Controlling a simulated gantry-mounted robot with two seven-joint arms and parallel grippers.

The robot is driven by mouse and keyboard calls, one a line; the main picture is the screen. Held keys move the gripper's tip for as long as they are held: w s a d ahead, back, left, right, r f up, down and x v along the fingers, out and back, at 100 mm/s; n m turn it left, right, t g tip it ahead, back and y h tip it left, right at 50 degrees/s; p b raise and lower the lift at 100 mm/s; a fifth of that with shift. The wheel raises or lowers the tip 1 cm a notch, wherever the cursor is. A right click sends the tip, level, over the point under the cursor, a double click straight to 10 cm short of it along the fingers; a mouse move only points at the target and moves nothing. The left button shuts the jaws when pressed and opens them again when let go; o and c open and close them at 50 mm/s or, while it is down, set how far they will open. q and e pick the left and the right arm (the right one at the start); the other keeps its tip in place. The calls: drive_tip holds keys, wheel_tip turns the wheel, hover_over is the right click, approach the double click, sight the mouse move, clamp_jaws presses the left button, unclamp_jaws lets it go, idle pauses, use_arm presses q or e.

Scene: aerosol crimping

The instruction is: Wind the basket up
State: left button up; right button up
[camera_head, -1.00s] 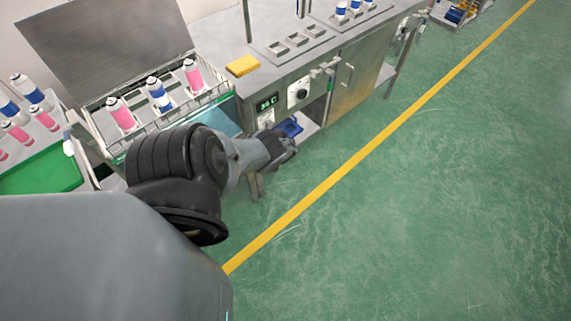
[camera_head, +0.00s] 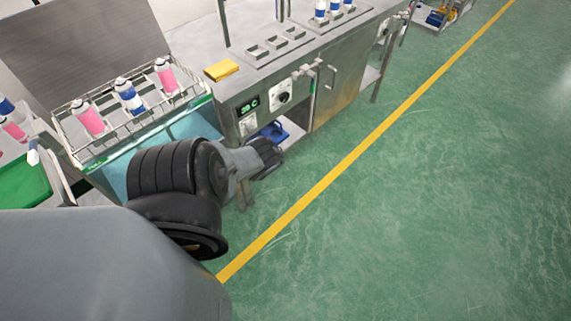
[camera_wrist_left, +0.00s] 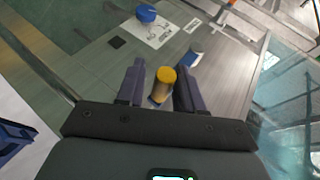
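The wire basket (camera_head: 146,128), holding a pink, a blue-and-white and another pink can, is at the top of the blue-fronted tank (camera_head: 120,168), left in the head view. My left gripper (camera_head: 274,153) is in front of the cabinet, low and right of the basket; its fingers are hard to make out there. In the left wrist view, my left gripper (camera_wrist_left: 157,82) has its fingers apart. A yellow cylindrical knob (camera_wrist_left: 165,76) shows between them, with a gap on its left side. I cannot tell whether the right finger touches it. My right gripper is not in view.
The cabinet has a green display (camera_head: 249,105), a dial (camera_head: 282,98) and a blue object (camera_head: 272,132) on a low shelf. A yellow sponge (camera_head: 221,70) lies on the counter. A green tray (camera_head: 22,182) is at left. The floor at right is clear.

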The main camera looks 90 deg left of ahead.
use_arm(q)
drive_tip(key=shift+o, duration=0.4)
drive_tip(key=shift+w+a+r, duration=0.15)
drive_tip(key=shift+w+r, duration=0.2)
drive_tip(key=shift+w, duration=0.05)
drive_tip(key=v, duration=0.9)
drive_tip(key=shift+w+p, duration=0.35)
drive_tip(key=shift+w, duration=0.05)
drive_tip(key=shift+a+r, duration=0.1)
drive_tip(key=shift+a, duration=0.05)
